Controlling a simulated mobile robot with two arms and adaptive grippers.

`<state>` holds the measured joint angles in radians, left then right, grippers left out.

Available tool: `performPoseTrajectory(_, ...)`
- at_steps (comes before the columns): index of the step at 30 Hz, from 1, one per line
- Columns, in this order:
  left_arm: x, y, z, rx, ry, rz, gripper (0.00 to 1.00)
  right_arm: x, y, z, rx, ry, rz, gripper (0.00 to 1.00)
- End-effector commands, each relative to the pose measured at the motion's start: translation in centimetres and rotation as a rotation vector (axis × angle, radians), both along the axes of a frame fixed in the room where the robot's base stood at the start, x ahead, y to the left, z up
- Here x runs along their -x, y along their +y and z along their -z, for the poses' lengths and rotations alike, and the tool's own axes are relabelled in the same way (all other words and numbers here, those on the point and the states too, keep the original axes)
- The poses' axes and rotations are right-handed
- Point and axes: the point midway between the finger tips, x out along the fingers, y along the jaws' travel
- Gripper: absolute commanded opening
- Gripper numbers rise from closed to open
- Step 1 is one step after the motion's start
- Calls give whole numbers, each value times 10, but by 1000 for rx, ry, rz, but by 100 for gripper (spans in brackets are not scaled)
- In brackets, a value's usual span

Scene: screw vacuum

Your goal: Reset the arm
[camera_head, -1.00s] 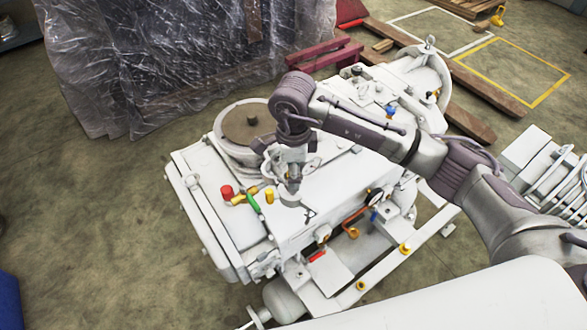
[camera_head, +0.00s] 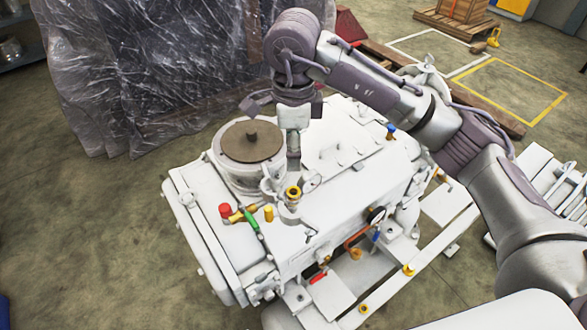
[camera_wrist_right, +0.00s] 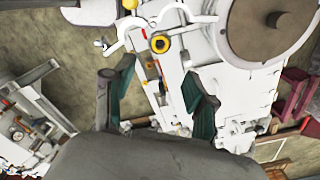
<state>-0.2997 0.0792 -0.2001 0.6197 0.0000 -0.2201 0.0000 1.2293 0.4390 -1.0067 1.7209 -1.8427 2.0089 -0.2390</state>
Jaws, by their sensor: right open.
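My right arm comes in from the right and bends down over a white vacuum machine (camera_head: 325,215). My right gripper (camera_head: 293,150) hangs above the machine top, close to the brown round disc (camera_head: 251,141) on its cylinder, and partly blends with the white parts. In the right wrist view its fingers (camera_wrist_right: 157,95) are spread apart with nothing held between them. A yellow-ringed fitting (camera_head: 293,192) stands on the machine just below the gripper; it also shows in the right wrist view (camera_wrist_right: 160,43). My left gripper is not in view.
A red knob (camera_head: 225,210) and a green handle (camera_head: 251,222) stick up at the machine's left. A plastic-wrapped block (camera_head: 160,65) stands behind. White rails (camera_head: 550,185) lie at the right. Floor is free at the left.

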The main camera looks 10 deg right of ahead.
Motion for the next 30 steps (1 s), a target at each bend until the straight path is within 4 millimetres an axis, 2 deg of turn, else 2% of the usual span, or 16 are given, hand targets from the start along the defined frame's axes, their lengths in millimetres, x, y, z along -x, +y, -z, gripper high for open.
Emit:
performPoseTrajectory(6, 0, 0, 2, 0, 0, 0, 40, 0, 0, -11, 1, 1, 0, 57)
performPoseTrajectory(19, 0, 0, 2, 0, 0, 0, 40, 0, 0, -11, 0, 2, 0, 57)
performPoseTrajectory(22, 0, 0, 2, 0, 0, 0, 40, 4, 8, -7, -36, 11, -9, 57)
performPoseTrajectory(26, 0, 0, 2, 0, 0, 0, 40, 21, 47, 6, -213, 61, -45, 57)
performPoseTrajectory(28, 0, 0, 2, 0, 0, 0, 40, 38, 81, 11, -379, 111, -63, 57)
performPoseTrajectory(30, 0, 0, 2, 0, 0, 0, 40, 60, 117, 7, -582, 174, -66, 57)
